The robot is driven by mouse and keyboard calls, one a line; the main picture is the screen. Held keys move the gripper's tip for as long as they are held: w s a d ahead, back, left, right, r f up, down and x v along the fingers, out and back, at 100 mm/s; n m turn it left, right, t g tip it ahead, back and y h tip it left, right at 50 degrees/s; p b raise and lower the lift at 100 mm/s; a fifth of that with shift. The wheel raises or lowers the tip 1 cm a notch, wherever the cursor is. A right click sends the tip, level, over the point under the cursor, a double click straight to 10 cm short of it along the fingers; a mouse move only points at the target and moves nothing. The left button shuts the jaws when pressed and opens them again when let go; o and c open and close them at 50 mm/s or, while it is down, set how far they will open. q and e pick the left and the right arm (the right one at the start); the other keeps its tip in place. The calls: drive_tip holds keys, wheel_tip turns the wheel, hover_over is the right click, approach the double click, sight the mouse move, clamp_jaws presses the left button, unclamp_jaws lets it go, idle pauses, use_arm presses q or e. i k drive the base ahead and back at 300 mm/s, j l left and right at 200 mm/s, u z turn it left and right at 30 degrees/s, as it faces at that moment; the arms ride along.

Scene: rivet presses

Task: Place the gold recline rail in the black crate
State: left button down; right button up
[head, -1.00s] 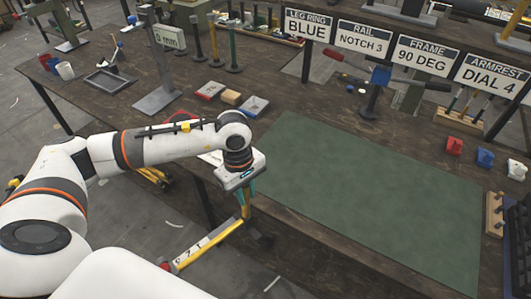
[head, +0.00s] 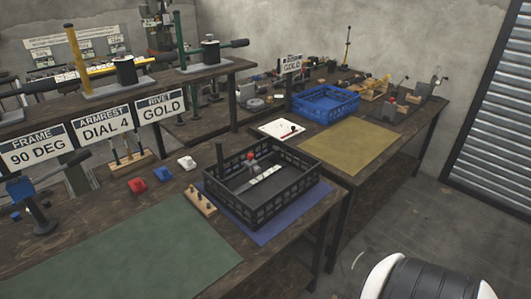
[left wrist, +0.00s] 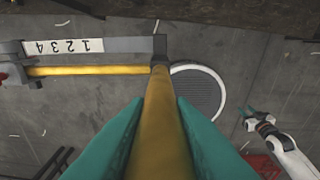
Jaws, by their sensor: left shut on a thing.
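The gold recline rail (left wrist: 158,120) fills the middle of the left wrist view. Its upright yellow bar is between the teal fingers of my left gripper (left wrist: 155,135), which is shut on it. A second yellow bar (left wrist: 100,71) and a grey strip numbered 1 to 4 (left wrist: 62,46) run left from its end, over the floor. The black crate (head: 285,203) stands on a blue mat in the head view, with a pale strip and a red-knobbed part inside. Neither rail nor left gripper shows in the head view. My right gripper (left wrist: 249,116) is small at right in the left wrist view.
A green mat (head: 130,255) lies left of the crate. A wooden peg block (head: 201,200) and red, blue and white small parts stand beside the crate. A blue crate (head: 325,103) and a yellow mat (head: 350,147) are on the table behind. Open floor lies at right.

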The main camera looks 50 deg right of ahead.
sight(274, 192)
drive_tip(key=k+l, duration=0.1)
drive_tip(key=l, duration=1.8)
drive_tip(key=l+z, duration=0.1)
drive_tip(key=l, duration=1.85)
drive_tip(key=k, duration=0.05)
